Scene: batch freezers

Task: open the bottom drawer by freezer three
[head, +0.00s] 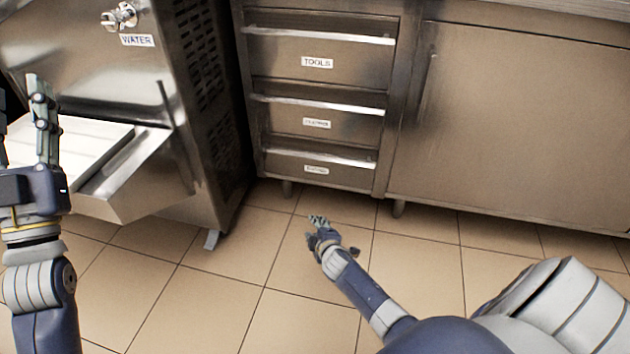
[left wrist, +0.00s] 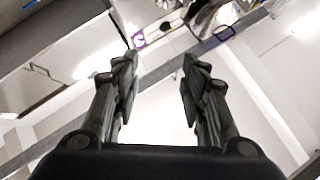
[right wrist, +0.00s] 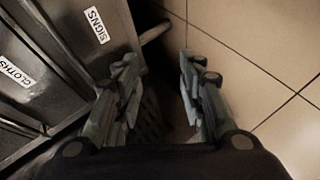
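The bottom drawer (head: 345,176) is the lowest of three steel drawers and is shut, with a pale bar handle (head: 320,157) along its top edge. In the right wrist view its label (right wrist: 97,27) reads SIGNS. My right gripper (head: 318,218) is low over the floor in front of the drawer, apart from it. In the right wrist view its fingers (right wrist: 160,62) are spread with nothing between them, beside the drawer front. My left gripper (head: 42,90) is raised at the far left, away from the drawers. The left wrist view shows its fingers (left wrist: 160,70) apart and empty.
The TOOLS drawer (head: 280,62) and the middle drawer (head: 275,118) above are shut. A steel machine (head: 85,50) with a WATER label and a projecting tray (head: 140,170) stands left. A closed cabinet door (head: 520,120) is at right. The tiled floor (head: 220,290) in front is clear.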

